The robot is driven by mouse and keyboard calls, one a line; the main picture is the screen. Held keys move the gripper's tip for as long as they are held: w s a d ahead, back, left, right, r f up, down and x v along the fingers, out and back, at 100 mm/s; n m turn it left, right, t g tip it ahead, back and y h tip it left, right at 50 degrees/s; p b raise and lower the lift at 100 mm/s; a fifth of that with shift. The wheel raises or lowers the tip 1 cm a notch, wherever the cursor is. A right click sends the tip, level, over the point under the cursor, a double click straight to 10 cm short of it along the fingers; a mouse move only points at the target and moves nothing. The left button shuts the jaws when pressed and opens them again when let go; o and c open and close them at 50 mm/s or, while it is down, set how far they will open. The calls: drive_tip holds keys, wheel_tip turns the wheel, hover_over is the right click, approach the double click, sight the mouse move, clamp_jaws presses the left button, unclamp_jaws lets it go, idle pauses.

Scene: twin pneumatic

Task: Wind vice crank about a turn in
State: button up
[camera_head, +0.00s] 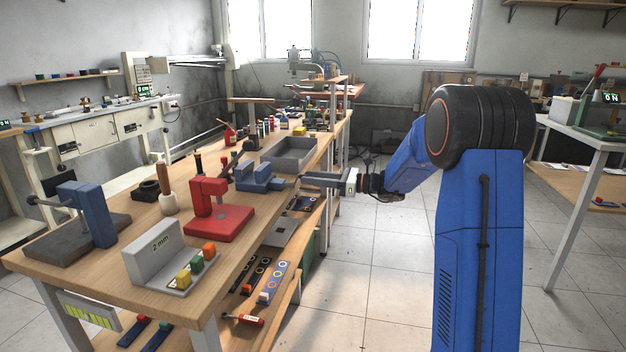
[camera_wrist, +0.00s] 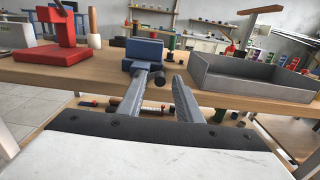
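A small blue vice (camera_head: 257,177) stands near the right edge of the wooden workbench (camera_head: 140,212). It also shows in the wrist view (camera_wrist: 143,49), straight ahead of my gripper. My gripper (camera_head: 304,181) reaches in from the right at about the height of the bench top, pointing at the vice. In the wrist view my gripper's two grey fingers (camera_wrist: 168,77) stand apart with a gap between them. A dark round knob (camera_wrist: 160,79), seemingly part of the vice crank, shows between the fingertips, close to the left finger. Contact cannot be told; most of the crank is hidden.
A grey open tray (camera_head: 290,155) lies behind the vice and shows to its right in the wrist view. A red stand (camera_head: 215,215) is on the vice's other side. A lower shelf (camera_head: 270,310) holds tools. The floor right of the bench is clear.

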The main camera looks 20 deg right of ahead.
drive_tip(key=v, duration=1.7)
drive_tip(key=shift+d, duration=0.2)
drive_tip(key=shift+s, duration=0.1)
drive_tip(key=shift+a, duration=0.1)
drive_tip(key=s+a+f+n+g+h, duration=0.1)
drive_tip(key=s+a+n+g+h, duration=0.3)
drive_tip(key=s+a, duration=0.6)
drive_tip(key=s+a+f+n+g+h, duration=0.25)
drive_tip(key=s+a+n, duration=0.45)
drive_tip(key=s, duration=0.4)
drive_tip(key=s+d+f+n+t+h, duration=0.1)
drive_tip(key=s+n+h, duration=0.3)
drive_tip(key=s, duration=0.6)
drive_tip(key=s+d+f+n+t+h, duration=0.1)
drive_tip(key=s+d+f+n+h, duration=0.2)
drive_tip(key=s+n, duration=0.6)
drive_tip(key=shift+s+d+f+h, duration=0.4)
drive_tip(key=shift+s+f+h, duration=0.35)
drive_tip(key=shift+s+h, duration=0.25)
